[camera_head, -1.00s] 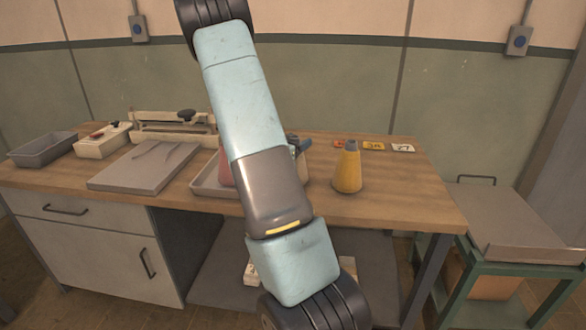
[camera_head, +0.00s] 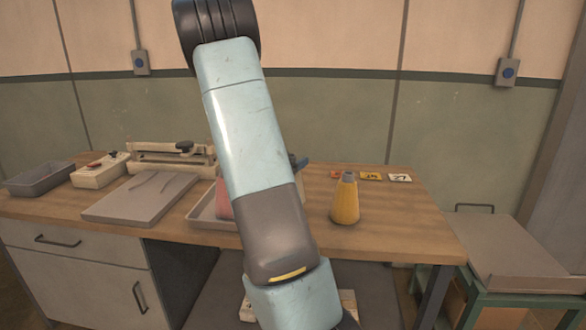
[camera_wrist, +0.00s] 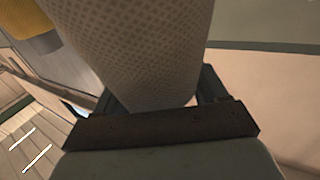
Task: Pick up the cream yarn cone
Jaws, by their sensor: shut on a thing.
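The cream yarn cone (camera_wrist: 130,45) fills the middle of the wrist view, with a fine criss-cross pattern on its surface. My gripper (camera_wrist: 160,98) is shut on it, with a dark finger on each side. In the head view my arm covers most of the gripper and the cone. Only a pale sliver and a small dark blue part show just right of the arm, above the table. I cannot tell from this whether the cone is clear of the surface.
A yellow cone (camera_head: 344,203) stands upright on the wooden table (camera_head: 400,235), right of my arm. A pinkish-red cone (camera_head: 224,200) is partly hidden at a grey tray (camera_head: 197,218). Number cards (camera_head: 371,176), a grey board (camera_head: 135,205), a scale-like device (camera_head: 160,153) and a bin (camera_head: 40,178) surround them.

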